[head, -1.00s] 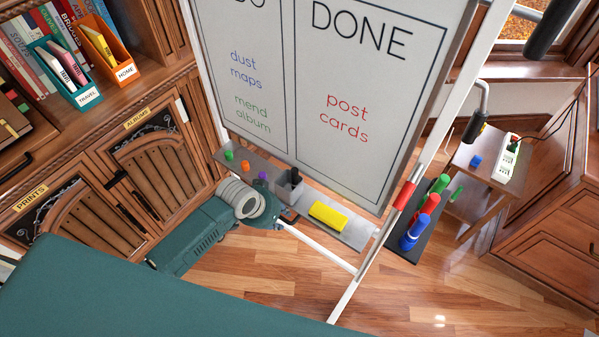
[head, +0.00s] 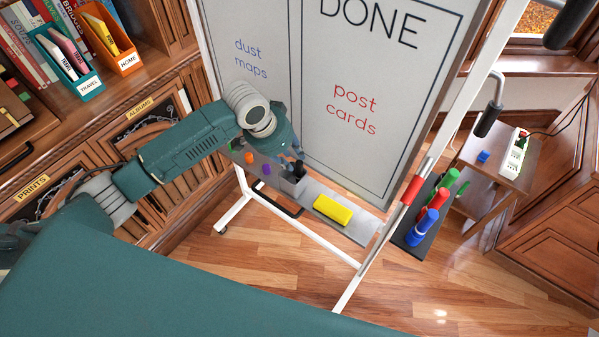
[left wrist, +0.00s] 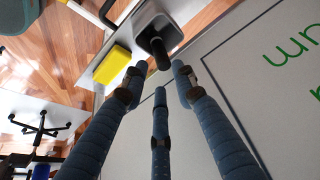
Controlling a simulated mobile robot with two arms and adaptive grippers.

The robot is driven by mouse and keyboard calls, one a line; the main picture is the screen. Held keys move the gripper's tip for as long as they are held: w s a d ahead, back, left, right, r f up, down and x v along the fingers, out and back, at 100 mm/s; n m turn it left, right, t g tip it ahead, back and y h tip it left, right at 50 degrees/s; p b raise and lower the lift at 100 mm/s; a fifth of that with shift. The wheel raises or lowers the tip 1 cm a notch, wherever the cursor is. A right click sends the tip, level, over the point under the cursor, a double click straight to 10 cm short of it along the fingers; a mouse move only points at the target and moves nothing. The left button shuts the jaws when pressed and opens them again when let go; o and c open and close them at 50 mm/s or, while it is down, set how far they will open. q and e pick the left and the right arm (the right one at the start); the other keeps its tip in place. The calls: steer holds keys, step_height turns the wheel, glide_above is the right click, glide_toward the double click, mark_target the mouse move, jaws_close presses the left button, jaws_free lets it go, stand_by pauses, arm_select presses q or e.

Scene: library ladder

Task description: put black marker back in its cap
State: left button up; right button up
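A black, rounded marker-like piece (left wrist: 163,58) stands in a grey square cup (head: 294,187) on the whiteboard's tray (head: 360,228). I cannot tell whether it is the marker or its cap. The cup also shows in the left wrist view (left wrist: 172,28). My left gripper (head: 294,157) is just above the cup, pointing down. In the left wrist view my left gripper (left wrist: 157,77) has its three fingers spread, with the black piece's top near the gap between the tips. No grip on it shows. My right gripper is not in view.
A yellow eraser (head: 332,209) lies right of the cup. Orange (head: 249,158) and purple (head: 266,170) pieces stand to its left. The whiteboard (head: 350,110) rises close behind the gripper. A dark rack (head: 403,233) of coloured markers is at the right.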

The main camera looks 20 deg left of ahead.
mark_target(298, 163)
arm_select(q)
steer(key=x, duration=0.6)
steer(key=shift+w+r, duration=0.15)
steer(key=shift+w, duration=0.15)
steer(key=c, duration=0.6)
